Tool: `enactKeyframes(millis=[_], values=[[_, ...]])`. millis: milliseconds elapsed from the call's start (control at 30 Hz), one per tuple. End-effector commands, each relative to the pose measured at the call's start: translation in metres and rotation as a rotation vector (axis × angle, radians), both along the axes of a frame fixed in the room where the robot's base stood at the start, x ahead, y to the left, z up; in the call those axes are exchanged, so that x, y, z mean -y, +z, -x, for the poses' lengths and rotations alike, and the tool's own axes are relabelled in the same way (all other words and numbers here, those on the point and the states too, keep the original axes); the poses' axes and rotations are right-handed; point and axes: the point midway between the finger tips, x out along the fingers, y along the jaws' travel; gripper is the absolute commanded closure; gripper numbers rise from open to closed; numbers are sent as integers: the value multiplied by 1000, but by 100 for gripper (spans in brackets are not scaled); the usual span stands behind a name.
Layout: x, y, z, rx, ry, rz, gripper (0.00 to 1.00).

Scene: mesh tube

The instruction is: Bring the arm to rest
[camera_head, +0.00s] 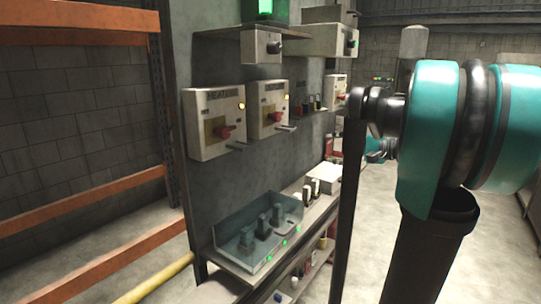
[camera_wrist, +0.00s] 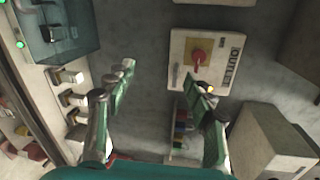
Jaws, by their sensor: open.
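My gripper (camera_wrist: 166,78) shows in the wrist view with its two green and grey fingers spread apart. The gap between them is empty, with bare grey panel (camera_wrist: 145,40) behind it. A white box labelled OUTLET with a red knob (camera_wrist: 198,55) is mounted on that panel, beyond the right fingertip. I cannot tell how far the fingertips are from it. In the head view, my teal and black arm fills the right side, and I cannot make out my gripper there.
The head view shows switch boxes with red knobs (camera_head: 215,121) on the panel. A shelf below carries a blue-grey tray (camera_head: 233,246) with several devices. Orange rails (camera_head: 75,265) stand at left. Open floor (camera_head: 385,215) shows behind my arm. A light-coloured box (camera_wrist: 258,135) is at the wrist view's lower right.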

Motion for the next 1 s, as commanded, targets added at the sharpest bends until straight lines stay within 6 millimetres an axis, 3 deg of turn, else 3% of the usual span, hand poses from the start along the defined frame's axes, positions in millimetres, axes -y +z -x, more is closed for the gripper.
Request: enactKeyframes(millis=[267, 367, 500, 700, 833, 1000], values=[[-42, -83, 32, -68, 57, 237, 46], [-59, -131, 56, -95, 94, 386, 46], [-72, -212, 105, -114, 172, 678, 46], [-54, -300, 173, -76, 290, 1106, 46], [-34, -331, 202, -33, 350, 1318, 46], [-18, -345, 219, 5, 389, 1463, 46]])
